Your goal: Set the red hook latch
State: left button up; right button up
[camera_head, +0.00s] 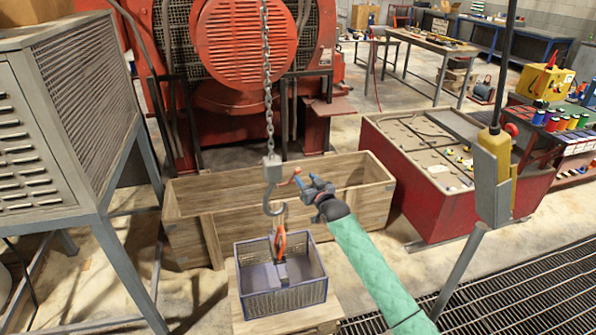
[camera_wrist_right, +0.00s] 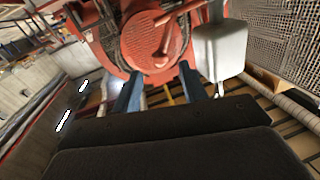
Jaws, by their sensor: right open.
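A grey steel hook (camera_head: 273,205) hangs on a chain below a grey block (camera_head: 271,168). A small red latch lever (camera_head: 297,171) sticks out to the right of the hook block. The red lever also shows in the right wrist view (camera_wrist_right: 166,32), beside the pale block (camera_wrist_right: 220,52). My right gripper (camera_head: 300,187) reaches in from the lower right, just right of the hook. Its blue fingers are apart in the right wrist view (camera_wrist_right: 158,78), with the lever above and between them; contact cannot be made out. My left gripper is out of view.
A blue-grey basket (camera_head: 262,303) with an orange-handled thing (camera_head: 280,242) stands below the hook. A long wooden crate (camera_head: 215,230) lies behind it, before the red engine (camera_head: 238,45). A yellow pendant control (camera_head: 497,145) hangs in a holder at the right.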

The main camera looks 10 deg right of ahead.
aim_at(300, 172)
jog(key=p+x, duration=0.2)
jog(key=x, duration=0.3)
jog(key=shift+w+r, duration=0.1)
jog(key=shift+w, duration=0.1)
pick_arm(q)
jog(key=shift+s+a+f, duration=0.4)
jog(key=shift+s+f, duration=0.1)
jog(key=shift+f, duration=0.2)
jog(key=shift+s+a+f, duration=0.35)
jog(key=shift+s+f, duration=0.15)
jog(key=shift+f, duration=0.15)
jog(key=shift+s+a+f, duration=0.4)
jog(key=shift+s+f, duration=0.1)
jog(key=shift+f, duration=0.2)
pick_arm(e)
jog(key=shift+w+a, duration=0.2)
jog(key=shift+w, duration=0.5)
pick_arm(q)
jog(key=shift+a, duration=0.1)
pick_arm(e)
grip_shut()
